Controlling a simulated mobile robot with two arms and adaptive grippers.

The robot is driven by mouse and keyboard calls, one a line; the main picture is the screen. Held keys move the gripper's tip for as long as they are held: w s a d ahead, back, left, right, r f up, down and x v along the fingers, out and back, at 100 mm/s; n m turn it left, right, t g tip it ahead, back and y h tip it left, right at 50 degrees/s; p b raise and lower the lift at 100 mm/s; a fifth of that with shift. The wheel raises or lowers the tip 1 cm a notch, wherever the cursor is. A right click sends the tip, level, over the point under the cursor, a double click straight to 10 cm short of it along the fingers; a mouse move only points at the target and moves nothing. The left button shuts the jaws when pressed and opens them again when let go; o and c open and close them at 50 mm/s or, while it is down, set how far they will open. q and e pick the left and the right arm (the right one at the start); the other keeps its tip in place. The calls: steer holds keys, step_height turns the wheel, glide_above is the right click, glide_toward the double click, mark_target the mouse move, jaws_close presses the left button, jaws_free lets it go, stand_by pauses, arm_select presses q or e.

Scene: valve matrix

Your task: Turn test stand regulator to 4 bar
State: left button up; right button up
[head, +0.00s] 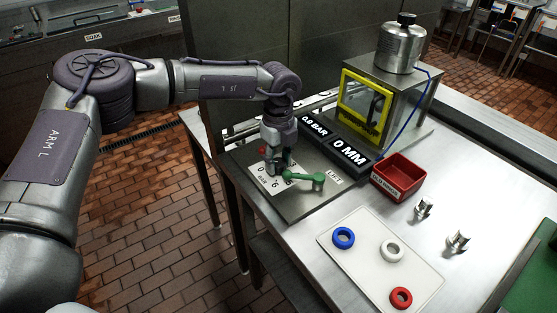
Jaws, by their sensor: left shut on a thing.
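The test stand regulator's white dial plate (266,184) lies on a steel plate at the table's left end. My left gripper (281,170) points down over this dial and is shut on the regulator knob, which is mostly hidden by the fingers. A small red part (262,151) shows just left of the gripper. The black display (334,140) reads 0.0 BAR and 0 MM. My right gripper is not in view.
A green lever (309,179) beside the LIFT label is close to the gripper's right. A yellow-framed box (368,104) with a metal canister (400,46) stands behind. A red bin (398,177), a white tray (352,255) with rings, and two metal fittings are at right.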

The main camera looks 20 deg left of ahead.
arm_select(q)
steer(key=m+b, duration=0.1)
steer(key=m, duration=0.3)
steer(key=shift+b, duration=0.3)
steer(key=m+b, duration=0.1)
steer(key=m, duration=0.4)
steer(key=m+b, duration=0.1)
steer(key=m, duration=0.2)
steer(key=shift+m, duration=0.3)
steer(key=m+b, duration=0.1)
steer(key=m, duration=0.3)
steer(key=m+b, duration=0.1)
steer(key=m, duration=0.8)
steer(key=shift+m, duration=0.3)
steer(key=m, duration=0.4)
steer(key=shift+b, duration=0.4)
steer(key=shift+m, duration=2.5)
